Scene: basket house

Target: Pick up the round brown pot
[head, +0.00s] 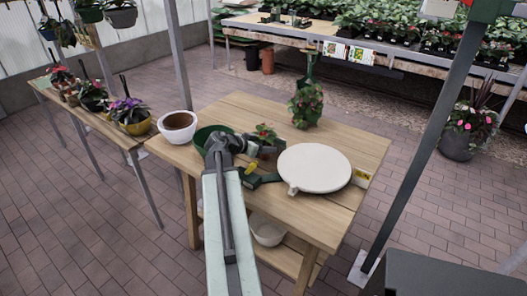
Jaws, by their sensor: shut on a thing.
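The round brown pot (268,152) is at the middle of the wooden table, with a small leafy plant with a reddish bloom in it. My arm reaches over the table's front edge, and my gripper (254,148) is at the left side of this pot, shut on it. The wrist hides part of the pot and its contact with the fingers. I cannot tell whether the pot is clear of the tabletop.
A round white plate-like piece (314,166) lies close to the pot's right. A green bowl (207,136) is behind my wrist, with a white pot of soil (178,127) farther left. A leafy green plant (305,104) stands at the back. The table's (245,108) back left is clear.

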